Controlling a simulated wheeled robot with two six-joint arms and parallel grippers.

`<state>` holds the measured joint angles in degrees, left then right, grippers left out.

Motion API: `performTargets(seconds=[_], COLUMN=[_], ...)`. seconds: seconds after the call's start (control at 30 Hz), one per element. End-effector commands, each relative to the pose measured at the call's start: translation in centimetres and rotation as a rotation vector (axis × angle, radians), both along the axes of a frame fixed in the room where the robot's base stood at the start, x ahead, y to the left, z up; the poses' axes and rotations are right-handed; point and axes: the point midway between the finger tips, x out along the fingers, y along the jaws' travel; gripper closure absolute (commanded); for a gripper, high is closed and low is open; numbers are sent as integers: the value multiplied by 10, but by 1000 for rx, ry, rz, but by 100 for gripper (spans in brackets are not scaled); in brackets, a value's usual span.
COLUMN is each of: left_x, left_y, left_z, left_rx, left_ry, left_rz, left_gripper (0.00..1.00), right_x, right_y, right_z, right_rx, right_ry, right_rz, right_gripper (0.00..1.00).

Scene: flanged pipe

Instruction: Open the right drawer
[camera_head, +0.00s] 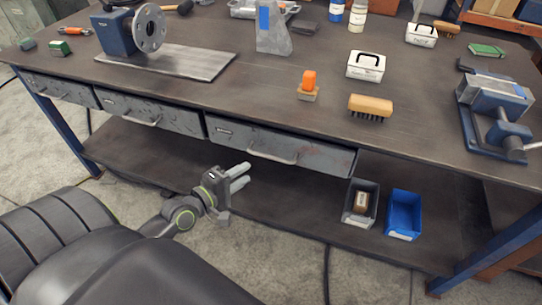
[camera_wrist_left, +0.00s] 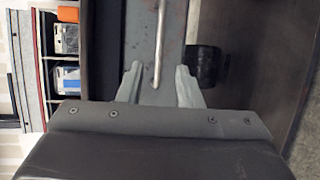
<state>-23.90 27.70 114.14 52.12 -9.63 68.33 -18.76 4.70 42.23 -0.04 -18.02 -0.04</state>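The right drawer (camera_head: 315,153) is a worn grey drawer under the bench top, and it is shut. Its pale bar handle (camera_head: 272,157) runs along its front. My left gripper (camera_head: 246,177) is in front of the bench, below and a little left of this handle in the head view. Its two fingers are spread and empty. In the left wrist view a drawer handle (camera_wrist_left: 161,45) lies across a grey drawer front (camera_wrist_left: 175,25), and its near end shows between my left fingertips (camera_wrist_left: 159,70). I cannot tell whether they touch it. My right gripper is not in view.
The middle drawer (camera_head: 170,118) and left drawer (camera_head: 60,92) are also shut. A grey bin (camera_head: 348,214) and a blue bin (camera_head: 403,226) stand on the lower shelf (camera_head: 290,207). A brush (camera_head: 370,105) and a vise (camera_head: 495,105) are on the bench top (camera_head: 220,95).

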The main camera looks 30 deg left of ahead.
Motion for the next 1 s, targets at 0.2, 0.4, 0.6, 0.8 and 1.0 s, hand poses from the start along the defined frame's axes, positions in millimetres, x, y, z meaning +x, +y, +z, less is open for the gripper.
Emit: performTargets(seconds=[0.2,0.4,0.6,0.8,1.0], left_x=[41,77,102,112,113], left_y=[-7,-13,-17,-18,-19], left_z=[-8,-15,-20,-22,-22], left_rx=[0,-1,0,1,1], left_ry=[-3,-2,0,1,1], left_rz=[1,0,1,1,1], left_gripper=[68,68,68,68,68], right_x=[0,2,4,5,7], right_y=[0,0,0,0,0], right_z=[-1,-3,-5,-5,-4], right_rx=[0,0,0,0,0], right_ry=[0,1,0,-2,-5], right_rz=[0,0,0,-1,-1], right_gripper=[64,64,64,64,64])
